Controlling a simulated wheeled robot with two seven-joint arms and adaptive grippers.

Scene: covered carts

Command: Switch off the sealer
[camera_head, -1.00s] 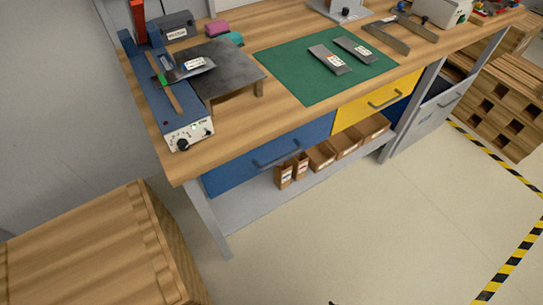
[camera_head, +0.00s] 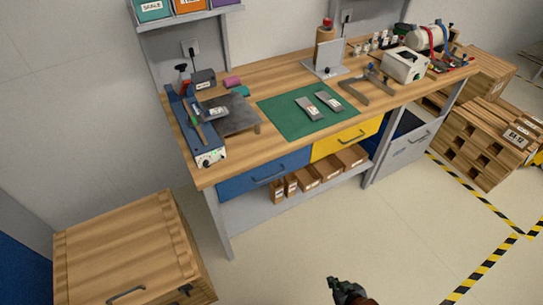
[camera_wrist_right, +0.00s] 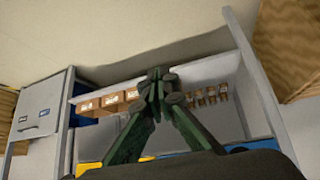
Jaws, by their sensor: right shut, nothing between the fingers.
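The sealer (camera_head: 193,122) is a long blue device on the left end of the wooden workbench. Its white front panel (camera_head: 210,158) with a dark knob faces the bench's front edge. A grey plate (camera_head: 232,117) stands against its right side, with a small pouch (camera_head: 214,111) by the sealing bar. My right gripper (camera_head: 333,284) is low at the bottom of the head view, over the floor and well away from the sealer. In the right wrist view its fingers (camera_wrist_right: 158,92) meet, shut and empty. My left gripper is not in view.
A wooden crate (camera_head: 120,245) stands on the floor at the lower left. A green mat (camera_head: 290,125) with two grey pouches lies mid-bench. Blue (camera_head: 240,183) and yellow (camera_head: 335,146) drawers are under the bench top, above a shelf of small boxes. Floor in front is clear.

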